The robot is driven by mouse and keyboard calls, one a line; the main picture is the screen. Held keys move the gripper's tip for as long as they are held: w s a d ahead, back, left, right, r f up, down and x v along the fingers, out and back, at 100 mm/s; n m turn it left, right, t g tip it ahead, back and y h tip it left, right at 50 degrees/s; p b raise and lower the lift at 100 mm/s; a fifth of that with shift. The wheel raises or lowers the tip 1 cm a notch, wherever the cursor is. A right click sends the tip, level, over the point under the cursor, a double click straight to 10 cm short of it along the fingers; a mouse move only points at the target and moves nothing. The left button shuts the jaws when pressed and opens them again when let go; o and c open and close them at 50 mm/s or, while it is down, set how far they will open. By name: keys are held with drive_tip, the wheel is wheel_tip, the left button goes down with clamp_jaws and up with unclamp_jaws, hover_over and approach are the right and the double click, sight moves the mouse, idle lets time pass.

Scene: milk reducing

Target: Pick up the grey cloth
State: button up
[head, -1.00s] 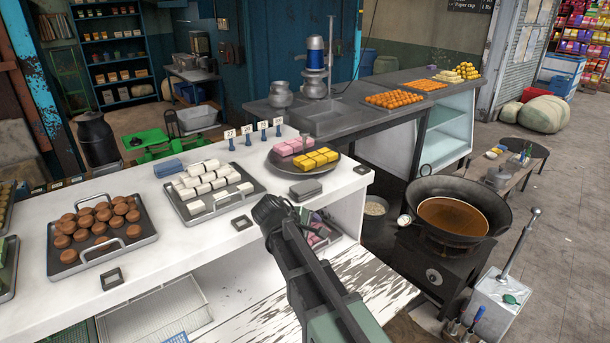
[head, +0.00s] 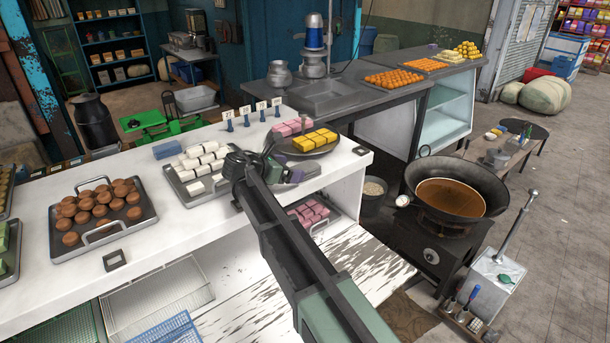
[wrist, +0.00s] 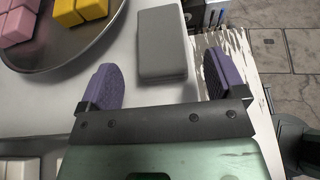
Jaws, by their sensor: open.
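The grey cloth (wrist: 162,40) looks like a folded, rounded rectangular pad lying flat on the white counter (wrist: 110,60). In the wrist view it lies ahead of my gripper (wrist: 160,68), its near end between the lines of the two purple fingers. The fingers are open with nothing held. I cannot tell how high they are above the counter. In the head view my gripper (head: 282,163) is over the counter's right part, and it hides most or all of the cloth.
A round dark plate (head: 331,147) with pink and yellow blocks stands close beside the cloth. A tray (head: 181,194) of white pieces is left of my gripper. The counter's right edge is near, with a wok (head: 410,180) beyond it.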

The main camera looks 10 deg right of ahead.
sight(302, 168)
drive_tip(key=b+x, duration=0.2)
drive_tip(key=x, duration=0.3)
drive_tip(key=shift+d+f, duration=0.1)
drive_tip(key=shift+c, duration=0.4)
drive_tip(key=c, duration=0.9)
